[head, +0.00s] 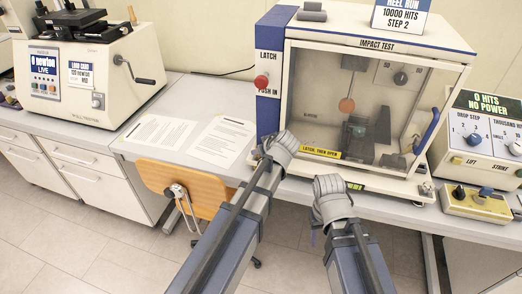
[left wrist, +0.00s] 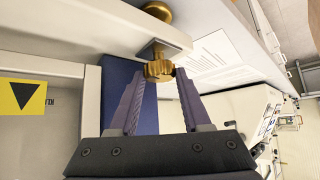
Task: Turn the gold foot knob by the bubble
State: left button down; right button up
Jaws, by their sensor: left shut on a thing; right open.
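The gold foot knob (left wrist: 158,70) is a ridged round knob under a corner of the impact tester (head: 376,182), on a short gold stem. In the left wrist view my left gripper (left wrist: 160,78) has its two purple fingers on either side of the knob, shut on it. In the head view my left wrist is at the tester's front left corner and hides the knob and fingers. My right gripper (head: 315,230) is open in front of the bench edge, mostly hidden behind its wrist. I cannot make out a bubble level in either view.
The tester has a clear door with a blue handle (head: 427,131) and a red latch button (head: 262,81). Paper sheets (head: 158,133) lie on the bench to the left. An orange chair (head: 183,187) stands below. A yellow control box (head: 478,204) sits at the right.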

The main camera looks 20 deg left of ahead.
pick_arm(q)
jog(key=shift+c, duration=1.8)
grip_release()
